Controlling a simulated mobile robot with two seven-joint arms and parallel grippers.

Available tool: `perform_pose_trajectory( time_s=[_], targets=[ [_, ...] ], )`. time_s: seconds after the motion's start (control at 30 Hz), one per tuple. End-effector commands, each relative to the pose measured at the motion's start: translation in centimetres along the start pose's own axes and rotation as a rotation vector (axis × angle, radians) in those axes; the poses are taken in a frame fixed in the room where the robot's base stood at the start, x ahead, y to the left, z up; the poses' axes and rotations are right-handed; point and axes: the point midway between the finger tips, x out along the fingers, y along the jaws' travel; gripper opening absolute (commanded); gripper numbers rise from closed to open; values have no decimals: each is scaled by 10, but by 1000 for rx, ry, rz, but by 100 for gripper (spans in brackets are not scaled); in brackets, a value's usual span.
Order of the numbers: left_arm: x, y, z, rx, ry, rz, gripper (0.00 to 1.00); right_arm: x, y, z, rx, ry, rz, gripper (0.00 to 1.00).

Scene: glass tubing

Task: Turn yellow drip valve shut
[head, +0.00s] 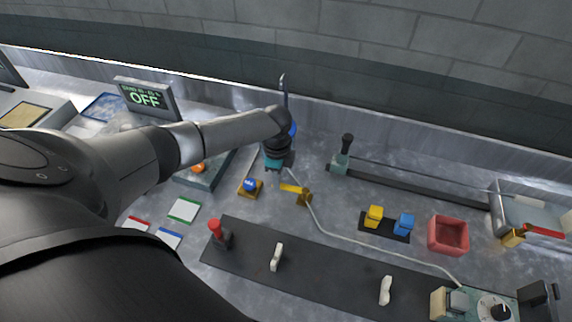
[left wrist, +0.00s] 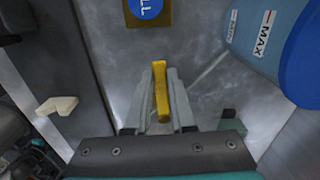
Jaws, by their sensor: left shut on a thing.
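The yellow drip valve handle (head: 292,189) shows in the head view as a short lever on a small brass-coloured body (head: 304,197), beside a pale tube. My left gripper (head: 283,170) reaches down from above at the lever's far side; its fingertips are hard to make out there. In the left wrist view, the yellow lever (left wrist: 161,92) lies lengthwise between the two grey fingers of my left gripper (left wrist: 158,95), which is shut on it. The valve body is hidden in the wrist view. My right gripper is not in view.
A blue button (head: 249,184) on a brass plate stands left of the valve; it also shows in the wrist view (left wrist: 146,6). A blue-marked vessel with a MAX label (left wrist: 262,30) stands close on the right. A dark strip (head: 320,275) with a red-topped post (head: 217,230) lies nearer.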

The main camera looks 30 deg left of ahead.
Motion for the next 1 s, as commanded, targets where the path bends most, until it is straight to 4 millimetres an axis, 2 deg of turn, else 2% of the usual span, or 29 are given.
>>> perform_pose_trajectory(
  time_s=[0.2,0.63,0.67,0.9,1.0],
  targets=[
    [-1,-1,6,29,3,-2,0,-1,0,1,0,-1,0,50],
    [-1,-1,7,38,4,-3,0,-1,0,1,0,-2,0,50],
    [-1,-1,7,38,4,-3,23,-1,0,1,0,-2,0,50],
    [0,0,7,36,3,-2,50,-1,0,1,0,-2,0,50],
    [0,0,7,36,2,-1,52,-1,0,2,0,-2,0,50]
  ],
)
